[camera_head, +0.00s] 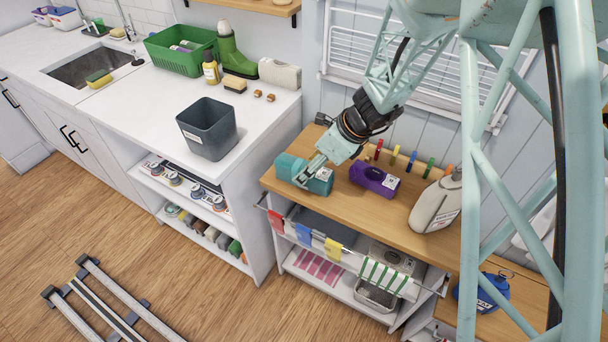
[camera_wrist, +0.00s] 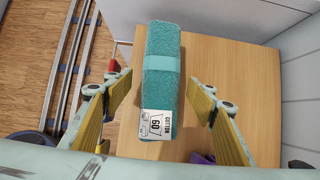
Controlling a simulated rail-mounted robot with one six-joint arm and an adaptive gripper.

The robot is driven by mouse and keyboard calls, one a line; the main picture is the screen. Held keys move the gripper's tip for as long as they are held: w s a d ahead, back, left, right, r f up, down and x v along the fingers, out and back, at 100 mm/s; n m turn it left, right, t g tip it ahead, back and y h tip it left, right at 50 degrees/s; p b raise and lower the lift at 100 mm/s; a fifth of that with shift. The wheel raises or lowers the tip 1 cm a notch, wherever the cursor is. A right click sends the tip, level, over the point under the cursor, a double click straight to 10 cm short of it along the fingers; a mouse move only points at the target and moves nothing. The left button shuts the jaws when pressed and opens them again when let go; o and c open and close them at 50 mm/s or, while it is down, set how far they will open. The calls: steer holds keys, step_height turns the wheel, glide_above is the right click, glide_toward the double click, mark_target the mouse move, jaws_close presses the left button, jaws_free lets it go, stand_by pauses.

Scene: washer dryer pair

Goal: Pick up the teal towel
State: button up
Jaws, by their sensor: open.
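The teal towel (camera_head: 291,168) is a folded roll lying on the left end of the wooden shelf top. In the wrist view the towel (camera_wrist: 162,85) has a lighter band and a white "COTTON 60" label facing me. My gripper (camera_head: 305,180) is above the towel in the head view and partly covers it. In the wrist view my gripper (camera_wrist: 162,92) is open, with one yellow-padded finger on each side of the towel. Gaps show between both fingers and the towel, and nothing is held.
A purple rolled item (camera_head: 374,179) lies to the right of the towel, with a grey bottle (camera_head: 436,203) further right. Coloured clips (camera_head: 412,161) line the back. Small cloths hang on a front rail (camera_head: 345,250). A dark grey bin (camera_head: 207,130) stands on the white counter.

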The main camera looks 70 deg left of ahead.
steer(key=shift+b+x, duration=0.3)
steer(key=shift+x, duration=1.35)
steer(key=c, duration=1.1)
steer(key=shift+r, duration=0.2)
steer(key=shift+c, duration=0.2)
steer(key=shift+a+r+p, duration=0.1)
steer(key=shift+r+p, duration=0.55)
steer(key=shift+r, duration=1.05)
steer(key=s+d, duration=0.2)
steer(key=d, duration=0.5)
steer(key=s+d+r+b, duration=0.1)
steer(key=s+d, duration=0.1)
steer(key=d, duration=0.6)
steer(key=shift+s+d+r, duration=0.2)
steer(key=shift+s, duration=0.05)
